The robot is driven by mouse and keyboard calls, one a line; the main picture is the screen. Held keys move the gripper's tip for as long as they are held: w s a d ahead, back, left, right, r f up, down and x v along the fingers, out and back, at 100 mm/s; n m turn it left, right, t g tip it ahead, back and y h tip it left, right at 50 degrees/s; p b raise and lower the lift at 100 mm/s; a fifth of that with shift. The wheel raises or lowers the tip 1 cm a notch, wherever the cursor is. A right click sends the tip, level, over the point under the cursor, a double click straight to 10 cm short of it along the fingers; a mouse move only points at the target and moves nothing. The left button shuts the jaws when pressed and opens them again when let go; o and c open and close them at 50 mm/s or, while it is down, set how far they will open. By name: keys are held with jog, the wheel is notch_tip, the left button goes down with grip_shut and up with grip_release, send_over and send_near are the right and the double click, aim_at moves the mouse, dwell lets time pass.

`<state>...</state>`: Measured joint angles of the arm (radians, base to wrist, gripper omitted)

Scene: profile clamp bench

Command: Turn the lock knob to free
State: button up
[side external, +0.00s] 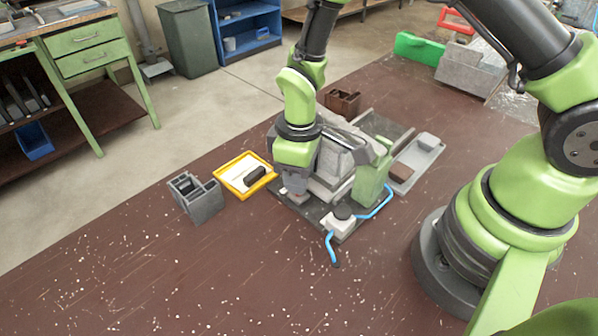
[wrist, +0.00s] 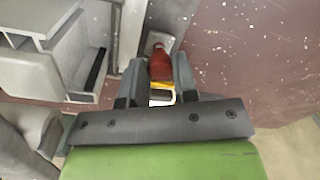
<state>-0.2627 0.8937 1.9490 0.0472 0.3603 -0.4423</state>
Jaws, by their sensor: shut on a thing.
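In the wrist view, a red knob (wrist: 160,66) sits between the two dark fingers of my gripper (wrist: 159,72), which are shut on it. I take it to be the lock knob. It stands on a light grey part of the clamp fixture. In the side view my gripper (side external: 295,186) points down at the near left end of the fixture, low over its dark base plate (side external: 318,218). The knob is mostly hidden there by the gripper. The grey clamp body (side external: 334,172) is right beside the gripper. The knob's turn angle cannot be read.
A yellow-rimmed tray (side external: 224,179) with a black piece and a grey profile block (side external: 196,199) are left of the fixture. A grey tray (side external: 425,160) is behind right. The front left bench is clear.

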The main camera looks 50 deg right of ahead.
jog(key=o, duration=0.9)
jog(key=r, duration=1)
jog(key=shift+w+d, duration=0.1)
jog(key=shift+d, duration=0.1)
jog(key=s+d+r+m+t, duration=0.1)
jog(key=s+r+m+t, duration=0.1)
jog(key=s+r+m, duration=0.1)
jog(key=s+d+r+m+t+y, duration=0.1)
jog(key=s+d+r+m+t, duration=0.1)
jog(key=s+r, duration=0.4)
jog(key=s+d+r+m+t, duration=0.2)
jog(key=s+r+m+t, duration=0.1)
jog(key=r, duration=0.5)
jog(key=shift+s+d+m+y, duration=0.15)
jog(key=shift+s+m+y, duration=0.15)
jog(key=shift+s+m, duration=0.7)
